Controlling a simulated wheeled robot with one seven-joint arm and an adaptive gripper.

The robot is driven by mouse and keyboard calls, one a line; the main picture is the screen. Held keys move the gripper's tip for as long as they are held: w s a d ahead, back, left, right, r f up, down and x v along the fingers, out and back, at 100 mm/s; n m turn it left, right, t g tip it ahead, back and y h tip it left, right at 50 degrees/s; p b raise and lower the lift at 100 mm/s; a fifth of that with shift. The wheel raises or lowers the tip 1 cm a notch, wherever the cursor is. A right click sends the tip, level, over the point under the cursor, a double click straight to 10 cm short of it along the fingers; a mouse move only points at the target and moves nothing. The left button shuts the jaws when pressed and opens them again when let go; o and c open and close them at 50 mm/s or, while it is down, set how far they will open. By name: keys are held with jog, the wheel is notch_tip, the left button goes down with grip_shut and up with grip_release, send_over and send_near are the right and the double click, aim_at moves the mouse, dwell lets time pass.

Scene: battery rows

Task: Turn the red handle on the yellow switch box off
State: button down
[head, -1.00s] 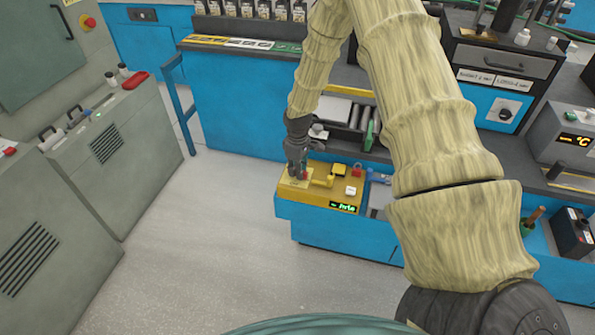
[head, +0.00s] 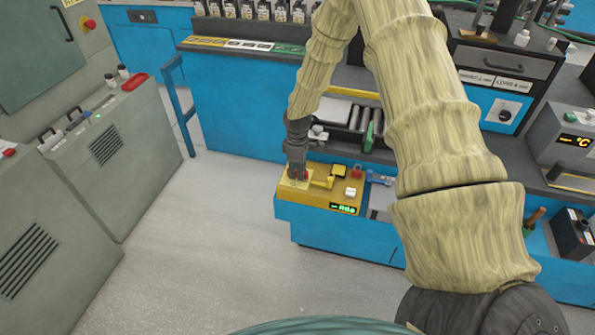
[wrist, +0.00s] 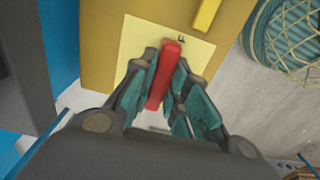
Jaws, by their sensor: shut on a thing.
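The yellow switch box (head: 316,199) sits on the front left end of the blue bench in the head view. Its top also shows in the wrist view (wrist: 104,48). The red handle (wrist: 166,68) lies between my fingers in the wrist view, over a pale yellow plate on the box. My gripper (wrist: 160,95) is shut on the red handle, with a finger on each side of it. In the head view my gripper (head: 296,174) points down at the left part of the box and hides most of the handle.
A yellow lever (head: 327,182), a white button (head: 351,192) and a green display (head: 343,208) are on the box, right of my gripper. A roller conveyor (head: 353,120) is behind. Grey cabinets (head: 115,150) stand at the left, with open floor between.

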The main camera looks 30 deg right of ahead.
jog(key=c, duration=1.4)
grip_release()
jog(key=shift+r, duration=0.1)
notch_tip(320, 180, up, 12)
jog(key=shift+f, duration=0.15)
